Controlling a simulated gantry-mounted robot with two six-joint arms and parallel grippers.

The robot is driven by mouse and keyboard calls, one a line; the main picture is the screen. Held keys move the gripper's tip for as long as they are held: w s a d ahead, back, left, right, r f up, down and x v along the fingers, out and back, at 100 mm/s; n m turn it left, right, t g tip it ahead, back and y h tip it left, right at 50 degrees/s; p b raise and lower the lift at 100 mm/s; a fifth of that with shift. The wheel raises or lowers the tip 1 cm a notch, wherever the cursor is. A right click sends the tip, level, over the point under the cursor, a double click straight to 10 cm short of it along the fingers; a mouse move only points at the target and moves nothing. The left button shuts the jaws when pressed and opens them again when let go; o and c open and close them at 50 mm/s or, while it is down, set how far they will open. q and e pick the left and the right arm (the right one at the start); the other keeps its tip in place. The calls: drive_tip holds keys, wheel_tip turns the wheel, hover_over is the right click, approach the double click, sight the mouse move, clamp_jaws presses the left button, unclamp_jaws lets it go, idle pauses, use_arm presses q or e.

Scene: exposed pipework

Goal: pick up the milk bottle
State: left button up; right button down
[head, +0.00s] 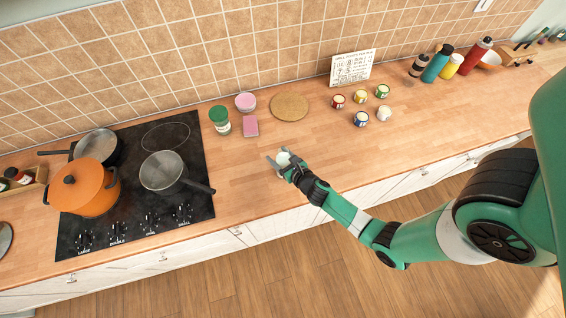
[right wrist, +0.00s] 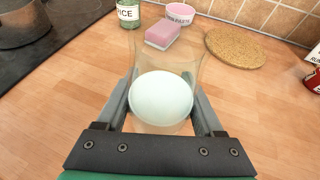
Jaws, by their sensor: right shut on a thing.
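The milk bottle (head: 283,158) is between the fingers of my right gripper (head: 284,163), above the wooden counter near its front edge. In the right wrist view the bottle (right wrist: 161,100) has a round pale mint top and a clear, see-through body. The two fingers of my right gripper (right wrist: 161,108) are shut on it, one on each side. I cannot tell whether its base touches the counter. My left gripper is not in view.
A green-lidded rice jar (head: 220,120), a pink sponge (head: 251,126), a pink bowl (head: 245,102) and a cork mat (head: 290,106) stand behind the bottle. Several small cans (head: 361,97) are to the right. The stove (head: 130,225) with pots is left. Counter around the gripper is clear.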

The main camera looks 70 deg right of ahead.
sight(290, 156)
drive_tip(key=shift+r, duration=0.15)
drive_tip(key=s+r+p, duration=0.1)
drive_tip(key=r+p, duration=0.2)
drive_tip(key=s+r+p, duration=0.2)
drive_tip(key=r+p, duration=0.1)
drive_tip(key=s+a+r+p, duration=0.1)
drive_tip(key=r+p, duration=0.2)
drive_tip(key=p, duration=0.1)
drive_tip(key=shift+s+a, duration=0.1)
drive_tip(key=shift+s, duration=0.15)
drive_tip(key=s+a+r+p, duration=0.2)
drive_tip(key=s+p, duration=0.4)
drive_tip(key=s, duration=0.3)
drive_tip(key=shift+a+r, duration=0.2)
drive_tip(key=shift+r, duration=0.7)
